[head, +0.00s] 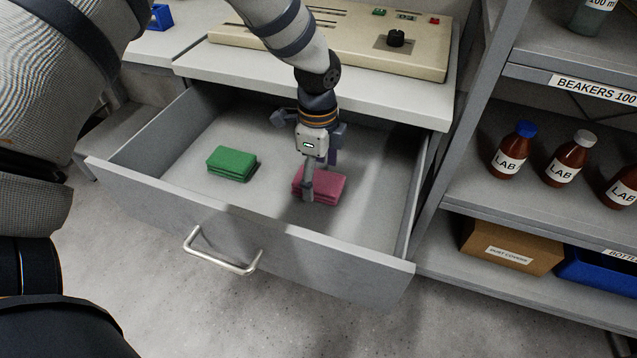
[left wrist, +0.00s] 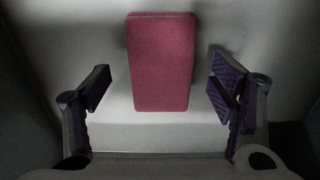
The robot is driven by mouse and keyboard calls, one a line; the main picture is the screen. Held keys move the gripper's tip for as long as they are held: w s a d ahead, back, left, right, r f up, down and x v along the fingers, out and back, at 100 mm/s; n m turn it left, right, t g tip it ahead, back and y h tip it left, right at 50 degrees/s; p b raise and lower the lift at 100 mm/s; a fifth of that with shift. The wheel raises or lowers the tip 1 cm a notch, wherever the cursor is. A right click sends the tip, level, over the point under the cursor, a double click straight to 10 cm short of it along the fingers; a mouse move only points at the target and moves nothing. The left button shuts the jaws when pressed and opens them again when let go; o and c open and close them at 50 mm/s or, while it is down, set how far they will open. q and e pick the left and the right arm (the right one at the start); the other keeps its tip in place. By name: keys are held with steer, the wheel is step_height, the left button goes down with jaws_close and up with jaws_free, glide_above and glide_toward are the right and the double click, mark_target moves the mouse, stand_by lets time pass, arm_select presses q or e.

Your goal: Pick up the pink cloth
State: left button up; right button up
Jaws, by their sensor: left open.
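The pink cloth (head: 322,186) is a folded stack lying in the open drawer, right of the middle. My left gripper (head: 310,165) reaches down from above over it and hides part of it in the head view. In the left wrist view the pink cloth (left wrist: 161,62) lies between and beyond the two fingers of my left gripper (left wrist: 162,92). The fingers are spread wide with a gap on each side of the cloth. The gripper is open and empty. My right gripper does not show.
A folded green cloth (head: 231,163) lies left of the pink one in the drawer (head: 180,190). The drawer walls stand around both, with a metal handle (head: 222,254) in front. Shelves with brown bottles (head: 514,150) stand on the right.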

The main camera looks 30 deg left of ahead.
mark_target(318, 179)
arm_select(q)
step_height(318, 179, down, 2)
steer(key=shift+f, duration=0.1)
steer(key=c, duration=1.4)
steer(key=shift+o, duration=0.2)
step_height(318, 179, up, 10)
steer(key=shift+r+p, duration=0.1)
steer(key=shift+p, duration=0.4)
